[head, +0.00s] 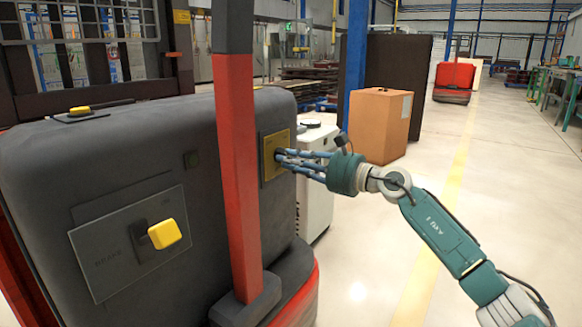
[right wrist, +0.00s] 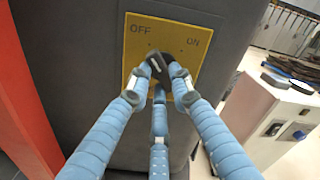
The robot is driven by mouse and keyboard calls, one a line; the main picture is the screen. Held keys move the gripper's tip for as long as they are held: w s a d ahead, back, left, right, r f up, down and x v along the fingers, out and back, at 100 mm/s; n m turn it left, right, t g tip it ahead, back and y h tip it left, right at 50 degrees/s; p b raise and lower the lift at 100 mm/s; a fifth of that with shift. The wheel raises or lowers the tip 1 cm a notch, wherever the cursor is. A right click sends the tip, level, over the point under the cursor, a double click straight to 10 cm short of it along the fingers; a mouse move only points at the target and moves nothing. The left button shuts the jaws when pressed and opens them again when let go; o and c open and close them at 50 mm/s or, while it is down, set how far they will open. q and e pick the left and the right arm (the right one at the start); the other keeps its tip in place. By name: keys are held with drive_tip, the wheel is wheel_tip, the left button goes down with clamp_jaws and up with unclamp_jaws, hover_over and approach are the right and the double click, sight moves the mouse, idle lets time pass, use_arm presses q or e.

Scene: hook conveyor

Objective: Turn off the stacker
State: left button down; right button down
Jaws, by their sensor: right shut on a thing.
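The stacker (head: 130,140) is a large dark grey machine with a red post, filling the left of the head view. A yellow plate (head: 272,142) is on its side near the right edge. In the right wrist view the plate (right wrist: 185,30) reads OFF at left and ON at right. My right gripper (head: 284,158) reaches the plate from the right. In the right wrist view its blue fingers (right wrist: 160,78) are closed together around the dark switch at the plate's middle. The switch is mostly hidden by the fingertips, so its setting cannot be told. My left gripper is out of view.
The red post (head: 238,170) rises just left of the plate. A yellow knob (head: 164,233) sits on a grey panel of the stacker. A white cabinet (head: 318,180) and a brown box (head: 382,125) stand behind my right gripper. The floor at right is clear.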

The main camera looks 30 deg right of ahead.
drive_tip(key=shift+f, duration=0.1)
idle(0.3)
drive_tip(key=c, duration=1.5)
unclamp_jaws()
drive_tip(key=shift+c, duration=0.2)
drive_tip(key=shift+s, duration=0.1)
drive_tip(key=v, duration=1.2)
